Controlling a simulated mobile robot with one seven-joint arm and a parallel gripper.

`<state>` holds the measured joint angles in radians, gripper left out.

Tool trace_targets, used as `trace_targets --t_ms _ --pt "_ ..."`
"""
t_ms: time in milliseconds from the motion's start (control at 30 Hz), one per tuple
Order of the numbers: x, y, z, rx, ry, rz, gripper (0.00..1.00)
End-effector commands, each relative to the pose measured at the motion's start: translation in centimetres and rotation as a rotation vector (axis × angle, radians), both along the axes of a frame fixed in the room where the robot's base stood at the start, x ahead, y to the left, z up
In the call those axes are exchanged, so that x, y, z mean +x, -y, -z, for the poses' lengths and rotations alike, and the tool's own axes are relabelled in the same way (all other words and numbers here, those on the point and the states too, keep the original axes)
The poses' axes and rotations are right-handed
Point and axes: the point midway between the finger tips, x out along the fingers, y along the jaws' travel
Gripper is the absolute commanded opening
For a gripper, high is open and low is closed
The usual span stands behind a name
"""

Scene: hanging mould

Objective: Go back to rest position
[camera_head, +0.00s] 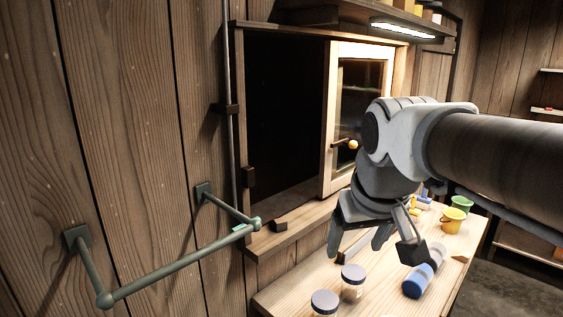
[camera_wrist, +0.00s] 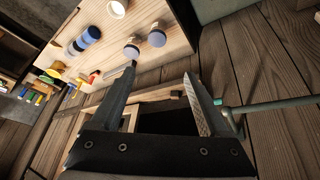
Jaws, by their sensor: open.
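My gripper (camera_head: 380,238) hangs above the wooden table (camera_head: 285,297), in front of the window opening, with its fingers pointing down. In the wrist view its two fingers (camera_wrist: 163,88) stand apart, with nothing between them but the view of the window ledge and wall beyond. My arm reaches in from the right in the head view and hides part of the window and table.
A green wall rail (camera_head: 180,265) juts out at the left. A sliding window frame (camera_head: 328,120) stands beside a dark opening (camera_head: 285,110). Lidded jars (camera_head: 353,282), a blue cylinder (camera_head: 417,281), a yellow bucket (camera_head: 452,220) and a green bucket (camera_head: 461,204) stand or lie on the table.

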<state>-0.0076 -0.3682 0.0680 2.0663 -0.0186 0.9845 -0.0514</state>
Motion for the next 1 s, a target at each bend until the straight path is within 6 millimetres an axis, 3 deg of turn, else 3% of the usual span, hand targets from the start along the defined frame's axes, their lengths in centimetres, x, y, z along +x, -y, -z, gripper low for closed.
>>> trace_targets --t_ms 33,200,400,600,1000 --pt "-1.7 0.4 0.8 0.005 0.006 0.015 0.79" --pt "-6.4 1.6 3.7 0.029 0.02 0.065 0.79" --pt "-10.3 2.3 6.9 0.056 0.029 0.104 0.79" --pt "-11.6 2.4 8.2 0.068 0.033 0.119 0.79" --pt "-11.6 2.4 8.3 0.068 0.032 0.119 0.79"
